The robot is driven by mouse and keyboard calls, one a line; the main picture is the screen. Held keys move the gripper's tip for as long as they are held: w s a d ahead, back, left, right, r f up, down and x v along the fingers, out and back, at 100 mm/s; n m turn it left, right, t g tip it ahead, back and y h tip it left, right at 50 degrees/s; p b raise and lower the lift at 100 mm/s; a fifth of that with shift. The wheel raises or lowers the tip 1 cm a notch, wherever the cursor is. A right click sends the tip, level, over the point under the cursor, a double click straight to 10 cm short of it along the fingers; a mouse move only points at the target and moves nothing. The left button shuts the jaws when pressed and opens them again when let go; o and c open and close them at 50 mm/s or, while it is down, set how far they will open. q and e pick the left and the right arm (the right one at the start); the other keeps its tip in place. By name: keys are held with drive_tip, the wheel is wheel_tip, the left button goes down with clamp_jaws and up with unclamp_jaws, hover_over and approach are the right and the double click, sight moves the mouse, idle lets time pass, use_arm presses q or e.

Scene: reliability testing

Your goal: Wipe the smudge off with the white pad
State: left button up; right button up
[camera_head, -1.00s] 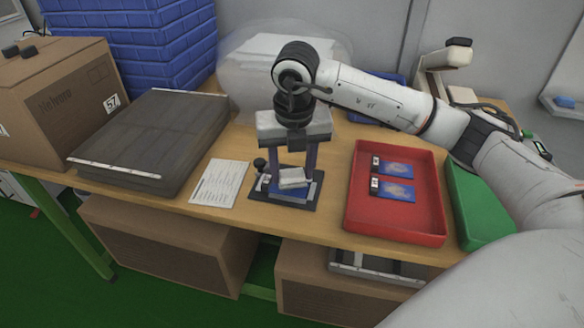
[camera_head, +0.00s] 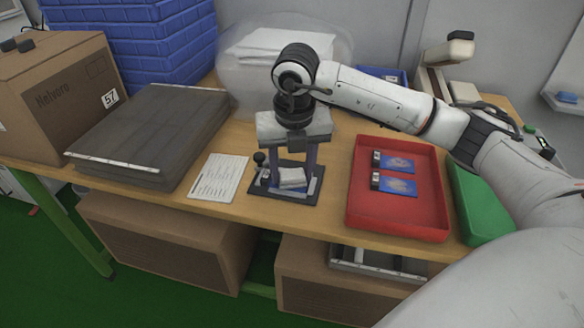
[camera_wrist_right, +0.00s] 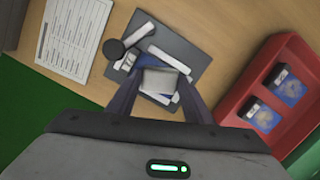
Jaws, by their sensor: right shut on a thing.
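My right gripper (camera_head: 293,180) points down over the dark fixture plate (camera_head: 262,190) on the bench. It is shut on the white pad (camera_head: 292,176), which also shows between the fingers in the right wrist view (camera_wrist_right: 158,81). The pad is over a blue item in the fixture, partly visible beside it in the right wrist view (camera_wrist_right: 151,97). I cannot tell whether the pad touches it. No smudge can be made out; the pad and fingers cover part of the surface. My left gripper is not in view.
A red tray (camera_head: 395,226) with two blue cards stands right of the fixture, with a green bin (camera_head: 478,210) beyond it. A printed sheet (camera_head: 218,178) lies to the left, near a dark grey case (camera_head: 150,130). A black knob (camera_wrist_right: 113,48) rises at the fixture's corner.

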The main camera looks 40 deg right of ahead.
drive_tip(key=shift+f, duration=0.15)
drive_tip(key=shift+w+a+r, duration=0.2)
drive_tip(key=shift+w+a, duration=0.5)
drive_tip(key=shift+w+a+r, duration=0.15)
drive_tip(key=shift+w+a, duration=0.5)
drive_tip(key=shift+a, duration=0.05)
drive_tip(key=shift+w+r, duration=0.1)
drive_tip(key=shift+s+d, duration=1.1)
drive_tip(key=shift+s, duration=0.05)
drive_tip(key=shift+s+d, duration=0.15)
drive_tip(key=shift+s, duration=0.05)
drive_tip(key=shift+d, duration=0.1)
drive_tip(key=shift+s+r+p, duration=0.1)
drive_tip(key=shift+r+p, duration=2.15)
drive_tip(key=shift+r, duration=0.6)
